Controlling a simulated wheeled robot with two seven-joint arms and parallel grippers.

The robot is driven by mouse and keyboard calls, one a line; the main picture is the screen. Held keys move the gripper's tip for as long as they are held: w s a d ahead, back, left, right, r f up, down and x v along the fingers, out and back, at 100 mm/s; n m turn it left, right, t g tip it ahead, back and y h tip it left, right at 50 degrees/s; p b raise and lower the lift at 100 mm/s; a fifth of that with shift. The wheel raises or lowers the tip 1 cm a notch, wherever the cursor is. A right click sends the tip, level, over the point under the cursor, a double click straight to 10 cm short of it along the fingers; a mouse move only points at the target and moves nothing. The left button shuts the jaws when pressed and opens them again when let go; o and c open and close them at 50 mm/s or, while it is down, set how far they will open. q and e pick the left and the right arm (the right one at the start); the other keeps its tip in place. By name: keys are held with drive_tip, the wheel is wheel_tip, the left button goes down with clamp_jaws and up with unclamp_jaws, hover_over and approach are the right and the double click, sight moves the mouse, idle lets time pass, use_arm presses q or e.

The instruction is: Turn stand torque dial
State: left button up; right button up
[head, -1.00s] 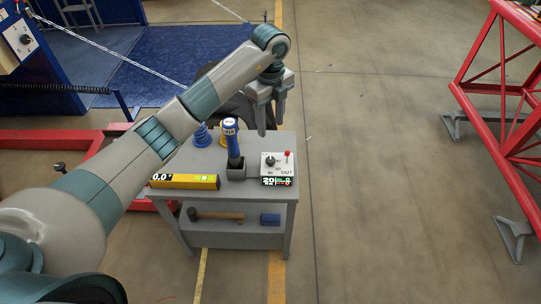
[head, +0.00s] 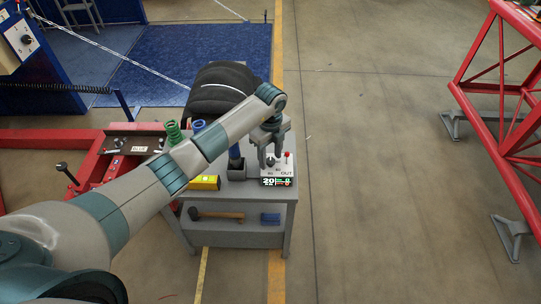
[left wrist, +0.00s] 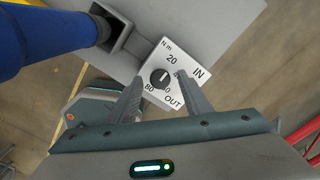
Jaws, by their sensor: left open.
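The torque dial is a black knob (left wrist: 160,78) with a white pointer line, on a white panel (left wrist: 186,62) marked N m, 20, 80, IN and OUT. My left gripper (head: 271,160) is over the box, pointing down. In the left wrist view its open fingers (left wrist: 159,77) stand on either side of the knob; I cannot tell whether they touch it. My right gripper is not in view.
A blue-handled tool (left wrist: 30,38) stands in a grey holder (head: 237,171) just left of the box. A yellow level (head: 205,183) lies on the cart (head: 283,205), partly behind my arm. Floor to the right is clear up to a red frame (head: 500,90).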

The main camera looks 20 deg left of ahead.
use_arm(q)
drive_tip(key=shift+f, duration=0.1)
drive_tip(key=c, duration=1.1)
drive_tip(key=shift+o, duration=0.2)
